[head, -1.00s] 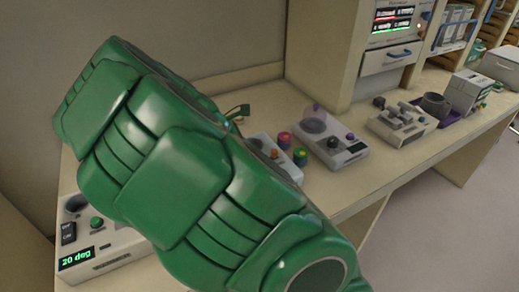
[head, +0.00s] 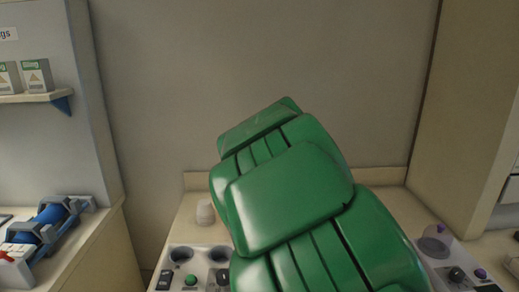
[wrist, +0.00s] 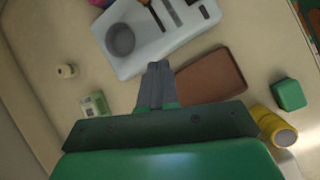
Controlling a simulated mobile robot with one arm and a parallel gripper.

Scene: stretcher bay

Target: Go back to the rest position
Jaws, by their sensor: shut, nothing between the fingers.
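My gripper (wrist: 157,66) shows in the wrist view with its two grey fingers together and nothing between them. It is above the counter (wrist: 45,45), just below a pale grey device (wrist: 178,44) in the picture and left of a brown tray (wrist: 212,76). In the head view my green arm fills the middle and hides part of the counter behind it. The gripper itself does not show in the head view.
A yellow cylinder (wrist: 270,122), a green block (wrist: 289,94) and a small green-and-white box (wrist: 95,104) lie around the gripper.

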